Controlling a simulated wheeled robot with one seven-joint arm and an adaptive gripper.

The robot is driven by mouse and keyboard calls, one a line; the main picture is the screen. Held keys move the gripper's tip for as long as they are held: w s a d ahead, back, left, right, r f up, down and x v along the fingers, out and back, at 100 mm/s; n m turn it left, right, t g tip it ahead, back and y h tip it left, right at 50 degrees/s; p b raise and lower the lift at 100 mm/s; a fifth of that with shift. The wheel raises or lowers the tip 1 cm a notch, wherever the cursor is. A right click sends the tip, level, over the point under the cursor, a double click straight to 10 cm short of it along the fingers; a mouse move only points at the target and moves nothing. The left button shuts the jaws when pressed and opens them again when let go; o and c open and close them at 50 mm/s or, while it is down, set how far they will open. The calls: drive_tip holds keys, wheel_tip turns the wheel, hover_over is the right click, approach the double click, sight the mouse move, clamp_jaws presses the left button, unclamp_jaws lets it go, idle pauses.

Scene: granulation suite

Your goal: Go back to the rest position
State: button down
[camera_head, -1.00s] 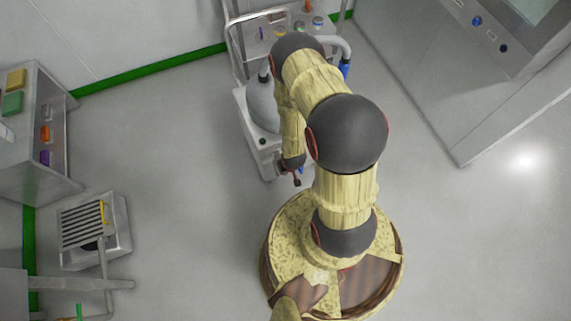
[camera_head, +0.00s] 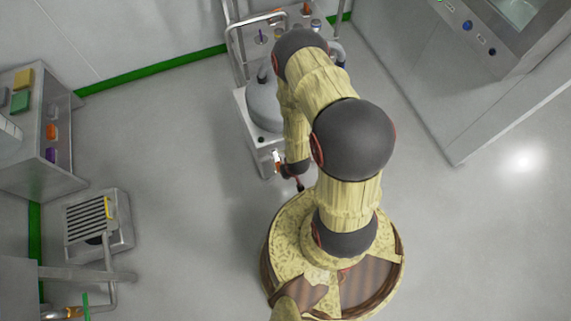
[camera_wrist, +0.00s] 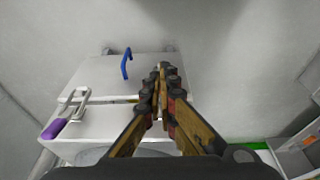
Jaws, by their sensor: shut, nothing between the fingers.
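My gripper (camera_wrist: 160,85) is shut and empty in the wrist view, its two fingers meeting near the middle of the picture. In the head view my gripper (camera_head: 299,186) shows only as a small dark tip below my bent arm, beside the front of a wheeled metal unit (camera_head: 254,150). My arm hides part of that unit. In the wrist view a pale box-like body (camera_wrist: 95,125) with a blue handle (camera_wrist: 126,63) lies behind and left of the fingers. I cannot tell whether the fingers touch anything.
A cabinet with coloured blocks (camera_head: 35,150) stands at the left, with a slatted grey unit (camera_head: 95,225) below it. A large steel machine (camera_head: 455,80) is at the upper right. The floor (camera_head: 190,170) between the left units and my base is clear.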

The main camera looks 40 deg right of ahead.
drive_tip(key=s, duration=0.1)
drive_tip(key=s+r, duration=0.1)
drive_tip(key=s, duration=0.1)
drive_tip(key=s+a+r+p, duration=0.1)
drive_tip(key=shift+s+r, duration=0.15)
drive_tip(key=w+d+r, duration=0.2)
drive_tip(key=w+r, duration=0.9)
drive_tip(key=r, duration=0.1)
drive_tip(key=w+a+r+n+t, duration=0.1)
drive_tip(key=w+a+r, duration=0.15)
drive_tip(key=r, duration=0.85)
drive_tip(key=w+a+r, duration=0.1)
drive_tip(key=w+r, duration=0.2)
drive_tip(key=r, duration=0.7)
drive_tip(key=s+a+r+n+t, duration=0.1)
drive_tip(key=s+a+r, duration=0.1)
drive_tip(key=r, duration=0.5)
drive_tip(key=s+a+r, duration=0.2)
drive_tip(key=r, duration=0.6)
drive_tip(key=s+a+r, duration=0.4)
drive_tip(key=s+r, duration=0.8)
drive_tip(key=s, duration=0.1)
drive_tip(key=shift+s+a+n+t+y, duration=0.2)
drive_tip(key=shift+n+t+y, duration=0.1)
drive_tip(key=shift+n+y, duration=0.1)
drive_tip(key=c, duration=2.6)
unclamp_jaws()
